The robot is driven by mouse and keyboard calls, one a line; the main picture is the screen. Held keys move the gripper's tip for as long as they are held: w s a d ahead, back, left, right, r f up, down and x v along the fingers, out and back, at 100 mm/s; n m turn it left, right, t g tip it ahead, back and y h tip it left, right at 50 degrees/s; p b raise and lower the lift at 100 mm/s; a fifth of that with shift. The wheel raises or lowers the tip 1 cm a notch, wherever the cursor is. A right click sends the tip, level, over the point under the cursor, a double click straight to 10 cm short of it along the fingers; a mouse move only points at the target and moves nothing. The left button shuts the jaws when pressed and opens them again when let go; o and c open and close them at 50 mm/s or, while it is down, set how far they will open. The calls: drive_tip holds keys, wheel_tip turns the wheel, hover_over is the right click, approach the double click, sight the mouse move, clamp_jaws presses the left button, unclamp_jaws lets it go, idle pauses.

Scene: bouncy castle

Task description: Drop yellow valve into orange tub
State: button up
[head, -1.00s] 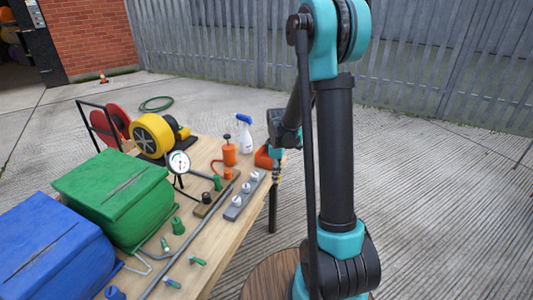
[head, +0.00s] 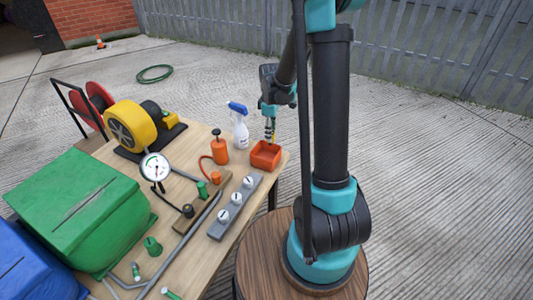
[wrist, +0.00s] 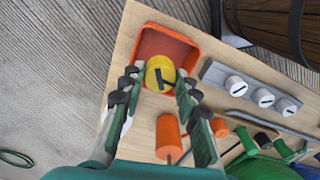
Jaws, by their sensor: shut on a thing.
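The orange tub (head: 266,160) stands at the table's far right corner; in the wrist view it is an open, empty-looking red-orange box (wrist: 152,38). My gripper (head: 270,131) is directly above it in the head view, fingers pointing down. In the wrist view my gripper (wrist: 158,80) is shut on the yellow valve (wrist: 160,66), a round yellow piece with a dark slot on top. The valve overlaps the tub's near part in that view. Its exact height above the tub is hard to tell. In the head view the valve is small and mostly hidden by the fingers.
An orange pump bottle (head: 220,150) and a white-and-blue spray bottle (head: 240,130) stand close left of the tub. A grey strip with white knobs (head: 236,207) lies nearby. A gauge (head: 155,167), a yellow wheel (head: 131,126) and a green box (head: 80,205) are further left.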

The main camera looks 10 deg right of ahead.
drive_tip(key=shift+f, duration=2.65)
drive_tip(key=o, duration=1.1)
drive_tip(key=shift+r, duration=0.1)
wheel_tip(320, 180, up, 12)
drive_tip(key=shift+f, duration=0.1)
drive_tip(key=shift+s, duration=0.1)
